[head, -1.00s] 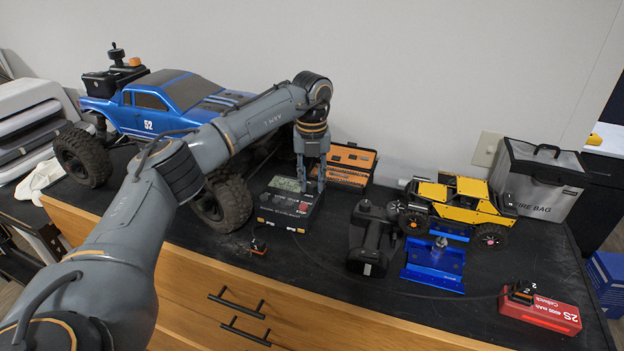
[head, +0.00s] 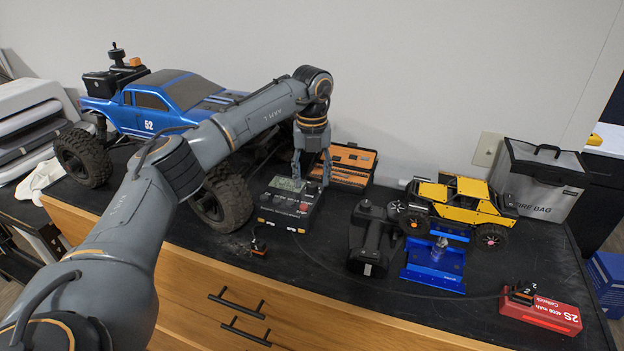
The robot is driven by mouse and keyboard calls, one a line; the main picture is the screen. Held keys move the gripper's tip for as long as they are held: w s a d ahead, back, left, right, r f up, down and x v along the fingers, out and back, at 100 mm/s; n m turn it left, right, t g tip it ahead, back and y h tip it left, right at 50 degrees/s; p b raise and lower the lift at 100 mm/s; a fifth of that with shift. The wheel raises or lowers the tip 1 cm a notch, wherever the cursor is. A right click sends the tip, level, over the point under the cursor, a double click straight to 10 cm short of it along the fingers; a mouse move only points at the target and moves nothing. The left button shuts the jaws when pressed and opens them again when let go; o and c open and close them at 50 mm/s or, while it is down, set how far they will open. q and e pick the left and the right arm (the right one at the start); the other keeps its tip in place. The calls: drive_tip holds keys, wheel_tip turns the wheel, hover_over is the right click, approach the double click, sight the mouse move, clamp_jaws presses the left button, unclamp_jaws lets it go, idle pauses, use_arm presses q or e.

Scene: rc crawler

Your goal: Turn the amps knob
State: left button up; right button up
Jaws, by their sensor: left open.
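The black charger (head: 268,209) sits on the bench top, with a grey-green display and small controls on its upper face. A small red spot shows among the controls, but the amps knob is too small to make out clearly. I cannot tell whether a fingertip touches the charger. My right gripper is not in view.
An orange tool case (head: 354,163) lies open close behind the gripper. The blue truck (head: 165,100) stands left. A black transmitter (head: 372,240), yellow crawler (head: 463,206), blue stand (head: 434,266) and red battery (head: 541,313) are to the right. A cable crosses the front.

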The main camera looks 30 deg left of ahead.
sight(312, 184)
use_arm(q)
wheel_tip(312, 184, up, 11)
idle(0.3)
